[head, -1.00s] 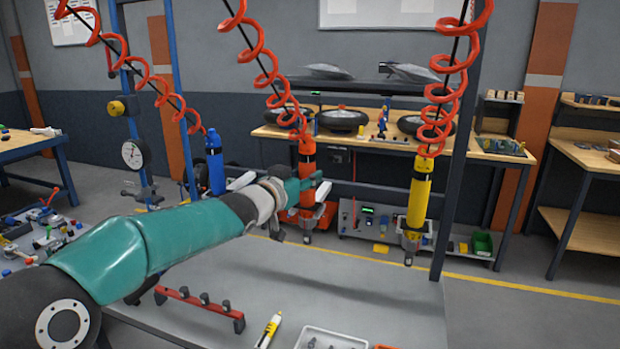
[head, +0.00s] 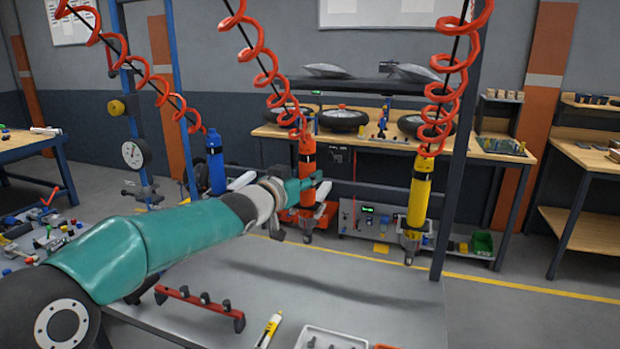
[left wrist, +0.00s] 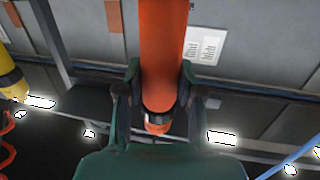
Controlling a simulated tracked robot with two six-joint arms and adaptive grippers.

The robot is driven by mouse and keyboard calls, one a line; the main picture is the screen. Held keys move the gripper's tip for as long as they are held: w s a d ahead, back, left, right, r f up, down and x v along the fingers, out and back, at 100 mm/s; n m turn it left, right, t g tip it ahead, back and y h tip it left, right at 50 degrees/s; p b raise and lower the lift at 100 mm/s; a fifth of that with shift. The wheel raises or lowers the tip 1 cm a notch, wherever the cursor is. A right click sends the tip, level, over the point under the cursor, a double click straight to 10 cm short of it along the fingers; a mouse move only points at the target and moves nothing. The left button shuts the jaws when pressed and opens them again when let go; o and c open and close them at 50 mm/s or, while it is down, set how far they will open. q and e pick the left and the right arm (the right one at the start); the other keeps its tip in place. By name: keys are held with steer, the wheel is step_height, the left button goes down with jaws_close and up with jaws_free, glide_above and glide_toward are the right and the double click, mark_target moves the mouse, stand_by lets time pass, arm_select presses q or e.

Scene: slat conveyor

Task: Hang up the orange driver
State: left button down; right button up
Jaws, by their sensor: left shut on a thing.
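The orange driver (head: 307,152) hangs upright at the lower end of the middle red coiled hose (head: 258,62). My left gripper (head: 304,190) is around its lower body. In the left wrist view, the gripper's two fingers (left wrist: 160,92) are shut on the orange body of the driver (left wrist: 163,45), one on each side. The gripper and wrist partly hide the driver's lower part in the head view. A grey end piece shows below it. My right gripper is not in view.
A blue driver (head: 215,165) hangs to the left and a yellow driver (head: 419,195) to the right, on their own red hoses. Below is a grey table (head: 360,295) with a red rack (head: 198,303), a yellow-and-white tool (head: 269,330) and a white tray (head: 330,337).

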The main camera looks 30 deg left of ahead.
arm_select(q)
steer(key=shift+f, duration=0.15)
stand_by(0.3)
steer(key=c, duration=0.7)
jaws_free()
steer(key=shift+o, duration=0.2)
steer(key=shift+f, duration=0.2)
steer(key=s, duration=1.2)
steer(key=shift+d+r, duration=0.3)
steer(key=shift+r, duration=0.1)
